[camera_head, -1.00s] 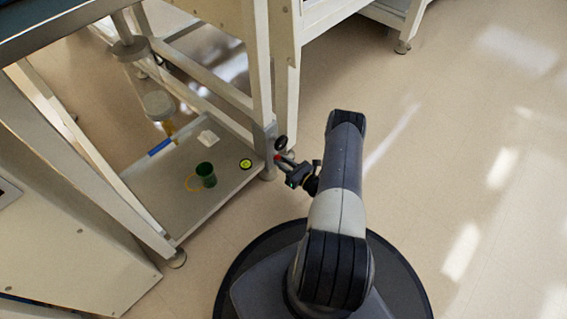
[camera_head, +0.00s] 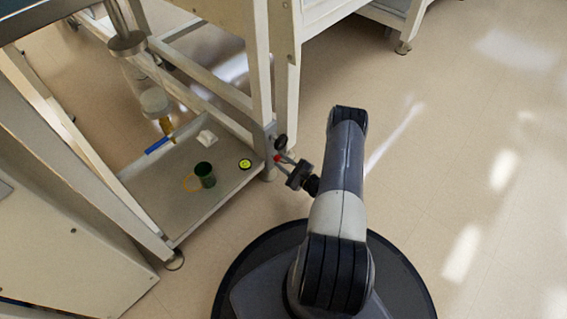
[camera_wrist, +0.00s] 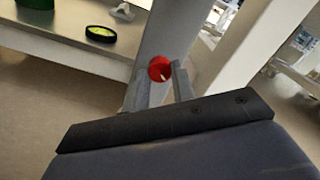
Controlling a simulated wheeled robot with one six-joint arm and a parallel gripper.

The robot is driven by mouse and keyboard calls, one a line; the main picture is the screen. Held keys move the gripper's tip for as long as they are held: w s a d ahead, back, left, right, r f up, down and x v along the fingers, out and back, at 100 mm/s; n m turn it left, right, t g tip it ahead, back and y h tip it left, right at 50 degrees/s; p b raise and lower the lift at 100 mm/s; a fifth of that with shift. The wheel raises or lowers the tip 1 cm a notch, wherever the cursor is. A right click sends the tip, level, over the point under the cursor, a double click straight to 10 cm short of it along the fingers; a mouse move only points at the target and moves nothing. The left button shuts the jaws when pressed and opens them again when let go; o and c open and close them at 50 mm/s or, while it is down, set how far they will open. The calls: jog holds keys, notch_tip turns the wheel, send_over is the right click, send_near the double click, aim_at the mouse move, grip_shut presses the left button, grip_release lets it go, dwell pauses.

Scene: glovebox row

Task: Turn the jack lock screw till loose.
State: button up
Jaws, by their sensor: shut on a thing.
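The jack lock screw (camera_wrist: 159,68) shows as a red round knob with a pale mark, on the frame leg in the wrist view. In the head view the red knob (camera_head: 277,158) sits low on the near table leg, beside a black round knob (camera_head: 281,142). My gripper (camera_wrist: 160,78) is shut on the red knob, with one finger on either side of it. It also shows in the head view (camera_head: 285,161), reaching in from the right. The fingers hide the knob's lower sides, and its thread cannot be seen.
The low shelf (camera_head: 215,203) left of the leg holds a green cup (camera_head: 205,174), a yellow-green round dial (camera_head: 245,164), a white crumpled piece (camera_head: 207,137) and a blue-handled tool (camera_head: 158,145). The floor (camera_head: 460,150) to the right is clear.

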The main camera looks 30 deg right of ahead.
jog(key=n, duration=1.2)
jog(key=shift+n, duration=0.4)
jog(key=n, duration=1.2)
jog(key=shift+n, duration=0.4)
jog(key=o, duration=1)
